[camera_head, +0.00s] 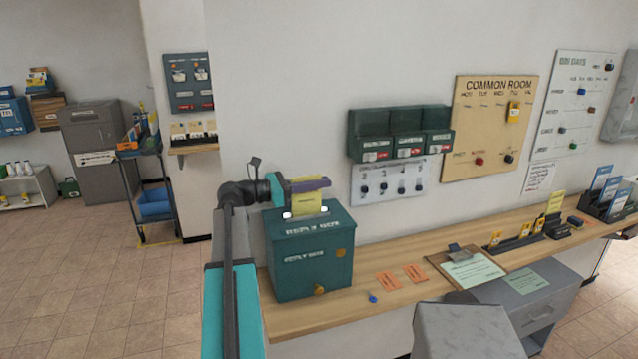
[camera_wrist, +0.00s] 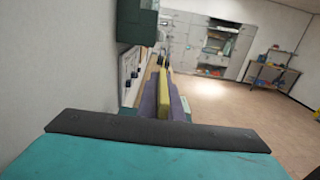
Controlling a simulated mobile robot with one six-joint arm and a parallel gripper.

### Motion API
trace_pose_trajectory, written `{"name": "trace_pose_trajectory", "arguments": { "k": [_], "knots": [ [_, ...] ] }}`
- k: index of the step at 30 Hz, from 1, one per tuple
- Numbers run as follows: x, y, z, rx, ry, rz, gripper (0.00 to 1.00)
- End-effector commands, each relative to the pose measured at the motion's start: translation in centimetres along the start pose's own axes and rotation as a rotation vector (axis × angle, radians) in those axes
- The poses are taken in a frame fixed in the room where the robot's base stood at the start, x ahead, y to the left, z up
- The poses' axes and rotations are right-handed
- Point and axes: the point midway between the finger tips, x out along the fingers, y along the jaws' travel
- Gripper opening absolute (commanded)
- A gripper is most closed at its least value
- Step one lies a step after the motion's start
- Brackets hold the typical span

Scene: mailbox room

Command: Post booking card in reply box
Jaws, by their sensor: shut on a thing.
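The reply box (camera_head: 310,262) is a dark green box with lettering on its top and front, standing at the left end of the wooden counter. My gripper (camera_head: 308,187) is just above the top of the box. It is shut on a yellow booking card (camera_head: 307,203), which hangs upright below the fingers with its lower edge at the box top. I cannot tell whether that edge is inside a slot. In the wrist view the card (camera_wrist: 164,92) shows edge-on between my purple fingers.
The counter (camera_head: 385,305) runs to the right with orange cards (camera_head: 402,278), a clipboard (camera_head: 468,269) and a card rack (camera_head: 515,241). A green wall shelf (camera_head: 399,134) hangs right of my gripper. A grey drawer unit (camera_head: 530,303) stands at the front.

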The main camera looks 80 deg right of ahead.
Motion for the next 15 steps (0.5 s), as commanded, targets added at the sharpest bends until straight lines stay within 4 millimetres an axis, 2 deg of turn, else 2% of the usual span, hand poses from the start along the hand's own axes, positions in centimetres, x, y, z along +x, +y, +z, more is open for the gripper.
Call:
{"name": "trace_pose_trajectory", "arguments": {
  "k": [15],
  "knots": [
    [-0.01,0.00,-0.77,-0.001,0.000,0.000,0.00]
  ]
}}
